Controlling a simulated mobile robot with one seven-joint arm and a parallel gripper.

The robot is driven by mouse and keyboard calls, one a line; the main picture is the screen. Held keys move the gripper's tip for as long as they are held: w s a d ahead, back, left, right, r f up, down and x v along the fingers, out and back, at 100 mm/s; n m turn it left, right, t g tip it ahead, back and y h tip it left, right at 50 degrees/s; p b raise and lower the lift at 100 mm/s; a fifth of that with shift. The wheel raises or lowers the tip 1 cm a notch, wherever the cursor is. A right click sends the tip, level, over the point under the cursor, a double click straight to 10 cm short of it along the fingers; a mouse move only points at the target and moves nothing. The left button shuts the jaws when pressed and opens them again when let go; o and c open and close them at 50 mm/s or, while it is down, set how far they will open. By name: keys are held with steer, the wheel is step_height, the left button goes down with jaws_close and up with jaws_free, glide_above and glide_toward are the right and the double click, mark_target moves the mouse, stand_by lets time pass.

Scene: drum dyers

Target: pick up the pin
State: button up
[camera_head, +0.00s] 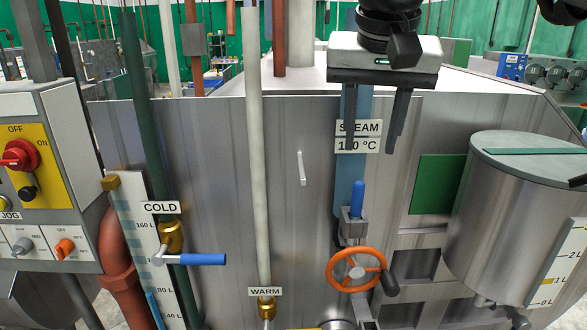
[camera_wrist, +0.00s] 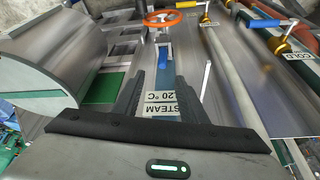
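A short thin pale rod (camera_head: 302,168), which looks like the pin, stands out in front of the grey metal panel in the head view, left of my gripper. It also shows in the wrist view (camera_wrist: 206,80), to the right of the fingers. My gripper (camera_head: 371,148) is open and empty, pointing down in front of the blue steam pipe and the STEAM label. The wrist view shows its two fingers (camera_wrist: 160,80) apart, with the label between and behind them. The pin is outside the fingers and untouched. I cannot tell how it is held to the panel.
Below my gripper are a blue lever (camera_head: 357,197) and an orange handwheel (camera_head: 356,269). A pale vertical pipe (camera_head: 258,150) stands left of the pin. A steel tank (camera_head: 510,215) is at right, and a control box (camera_head: 75,130) at far left. The panel around the pin is clear.

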mark_target(359, 182)
steer(key=x, duration=0.7)
steer(key=shift+w+f, duration=0.2)
steer(key=shift+f, duration=0.05)
steer(key=shift+w+a+x, duration=0.15)
steer(key=shift+x, duration=1.2)
steer(key=shift+w+a+x, duration=0.15)
steer(key=shift+x, duration=1.25)
steer(key=shift+r, duration=0.1)
jaws_close()
steer(key=shift+r, duration=0.1)
